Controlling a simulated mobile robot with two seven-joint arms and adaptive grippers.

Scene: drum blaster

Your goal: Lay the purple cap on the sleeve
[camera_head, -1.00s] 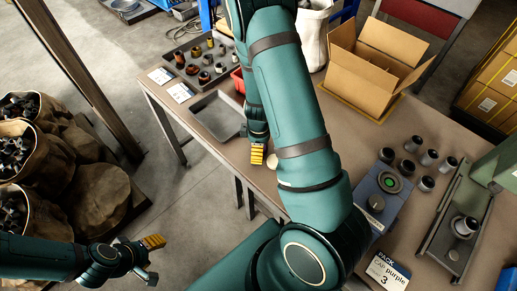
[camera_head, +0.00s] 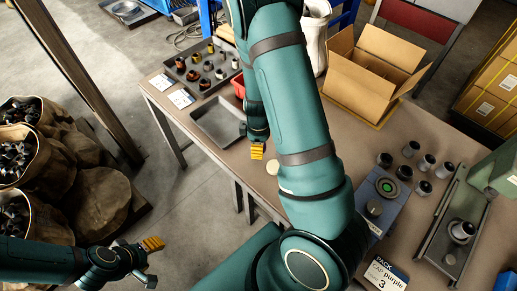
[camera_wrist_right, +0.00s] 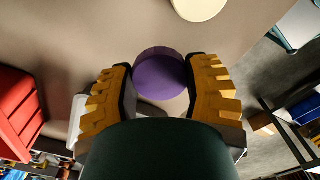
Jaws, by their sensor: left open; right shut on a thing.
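The purple cap (camera_wrist_right: 160,74) is between the yellow fingertips of my right gripper (camera_wrist_right: 162,92) in the right wrist view, and the gripper is shut on it. In the head view my right gripper (camera_head: 257,151) is over the front edge of the table, by the grey tray; the cap cannot be made out there. A grey-and-dark sleeve (camera_head: 462,231) stands upright in the long metal fixture at the right, well away from my right gripper. My left gripper (camera_head: 152,244) is open and empty at the lower left, off the table.
A cream disc (camera_head: 272,168) lies beside my right gripper. An empty grey tray (camera_head: 207,119) and a tray of coloured pieces (camera_head: 184,87) are at the left. A cardboard box (camera_head: 352,85) stands behind. A blue device (camera_head: 383,205) and several more cylinders (camera_head: 427,162) are at the right.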

